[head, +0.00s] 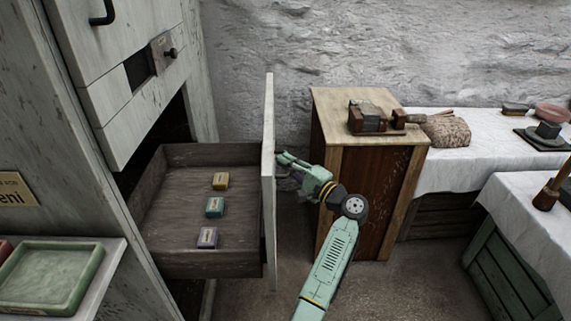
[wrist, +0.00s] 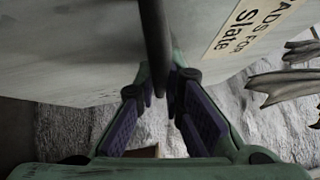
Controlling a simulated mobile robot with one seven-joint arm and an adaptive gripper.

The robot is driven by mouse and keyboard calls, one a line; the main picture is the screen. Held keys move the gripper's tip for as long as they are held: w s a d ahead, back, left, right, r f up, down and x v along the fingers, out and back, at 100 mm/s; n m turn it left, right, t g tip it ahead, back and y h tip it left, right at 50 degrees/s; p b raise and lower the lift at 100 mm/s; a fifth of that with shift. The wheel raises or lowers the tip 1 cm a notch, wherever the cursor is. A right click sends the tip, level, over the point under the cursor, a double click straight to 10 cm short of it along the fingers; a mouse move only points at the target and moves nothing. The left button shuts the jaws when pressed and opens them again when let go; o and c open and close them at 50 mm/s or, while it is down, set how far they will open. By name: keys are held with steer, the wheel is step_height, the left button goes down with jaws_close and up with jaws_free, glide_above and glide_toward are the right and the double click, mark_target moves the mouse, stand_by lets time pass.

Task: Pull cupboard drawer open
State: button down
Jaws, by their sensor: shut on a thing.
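The cupboard drawer (head: 170,222) stands pulled out of the pale cupboard (head: 140,125) at the left, with its inside showing. Its tall white front (head: 268,180) is seen nearly edge-on in the head view. My gripper (head: 284,172) is at the outer side of that front. In the wrist view, the dark bar handle (wrist: 156,50) runs down between the fingers of my gripper (wrist: 167,98), which are closed around it. In the head view the handle is hidden behind the drawer front.
A wooden cabinet (head: 335,165) stands right of my gripper, with cloth-covered tables (head: 470,170) beyond. A green tray (head: 88,275) sits on a ledge at lower left.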

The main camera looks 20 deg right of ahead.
steer(key=c, duration=1.7)
jaws_free()
steer(key=v, duration=1.2)
steer(key=shift+f, duration=0.1)
